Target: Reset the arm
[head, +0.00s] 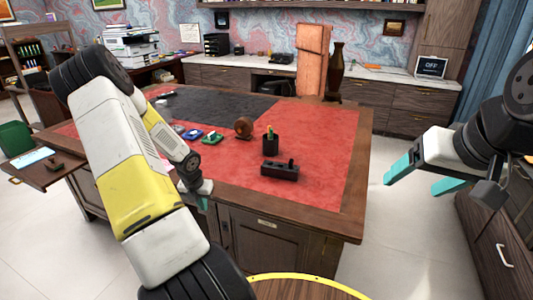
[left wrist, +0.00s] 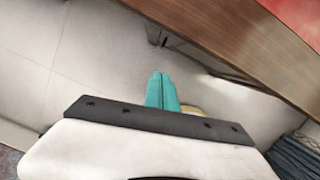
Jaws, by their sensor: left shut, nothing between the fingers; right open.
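My left arm reaches in from the left in the head view, bent, in front of the desk's left part. Its gripper (head: 203,203) points down near the desk's front edge. In the left wrist view the teal fingers of this gripper (left wrist: 161,92) are together with nothing between them, over the pale floor beside the desk edge. My right gripper (head: 423,179) is at the right in the head view, its two teal fingers spread apart and empty, off to the right of the desk.
The wooden desk (head: 352,218) has a red and black leather top. A black pen cup (head: 270,145), a dark block-like item (head: 280,171), a round brown item (head: 244,127) and small coloured items stand on it. Drawers (head: 493,235) stand at the right. Floor between desk and drawers is clear.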

